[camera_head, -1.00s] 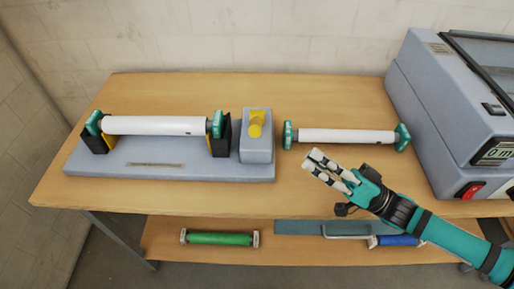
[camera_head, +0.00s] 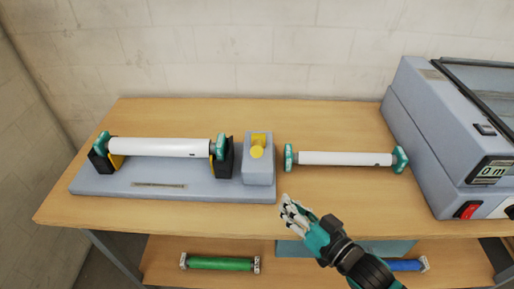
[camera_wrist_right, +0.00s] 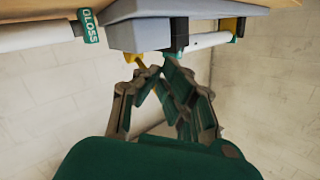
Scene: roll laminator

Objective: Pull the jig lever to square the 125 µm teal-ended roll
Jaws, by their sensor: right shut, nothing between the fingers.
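A white roll (camera_head: 160,147) with teal ends lies in the cradles of the grey jig (camera_head: 215,191) at the left. Its thickness marking is not readable. The yellow lever (camera_head: 257,150) stands on the grey block at the jig's right end. It also shows in the right wrist view (camera_wrist_right: 133,60), near my fingertips in the picture. My left gripper is out of view.
The grey laminator (camera_head: 430,145) stands at the far right. A green roll (camera_head: 220,263) and a blue roll (camera_head: 405,265) lie on the lower shelf.

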